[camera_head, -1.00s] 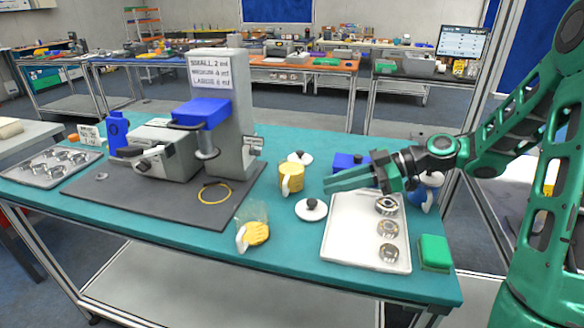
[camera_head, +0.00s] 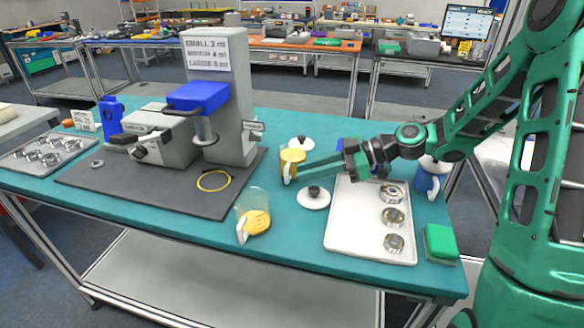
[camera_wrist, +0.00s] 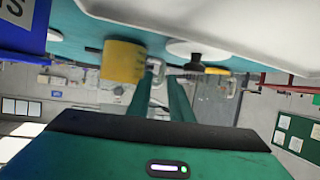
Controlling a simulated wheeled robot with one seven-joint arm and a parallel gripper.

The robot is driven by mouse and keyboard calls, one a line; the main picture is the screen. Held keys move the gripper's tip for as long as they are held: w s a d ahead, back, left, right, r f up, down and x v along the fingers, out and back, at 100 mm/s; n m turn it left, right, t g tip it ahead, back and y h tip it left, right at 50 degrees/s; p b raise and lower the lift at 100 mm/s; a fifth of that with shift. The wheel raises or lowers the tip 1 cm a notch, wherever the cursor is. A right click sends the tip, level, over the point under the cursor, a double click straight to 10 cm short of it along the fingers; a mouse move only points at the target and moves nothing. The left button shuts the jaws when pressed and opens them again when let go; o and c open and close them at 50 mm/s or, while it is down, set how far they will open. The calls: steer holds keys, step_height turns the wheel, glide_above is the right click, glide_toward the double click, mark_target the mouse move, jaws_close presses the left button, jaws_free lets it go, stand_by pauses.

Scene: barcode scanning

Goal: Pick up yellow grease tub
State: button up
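The yellow grease tub (camera_head: 292,157) stands upright on the teal table, with a white handle on its near side. It also shows in the wrist view (camera_wrist: 122,60), upper left of the fingers, with its handle near the fingertips. My gripper (camera_head: 301,172) is just right of the tub, its green fingers pointing left toward it. In the wrist view my gripper (camera_wrist: 160,88) is open with an empty gap. I cannot tell whether a fingertip touches the handle.
A white lid with a black knob (camera_head: 313,198) lies in front of my gripper; another lid (camera_head: 301,143) lies behind the tub. A clear jug with yellow contents (camera_head: 253,220) stands front left. A white tray with metal rings (camera_head: 345,240), a blue jug (camera_head: 427,182) and a green block (camera_head: 440,242) are right.

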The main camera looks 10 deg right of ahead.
mark_target(291, 166)
steer(key=shift+x, duration=1.8)
steer(key=shift+s+r, duration=0.1)
jaws_close()
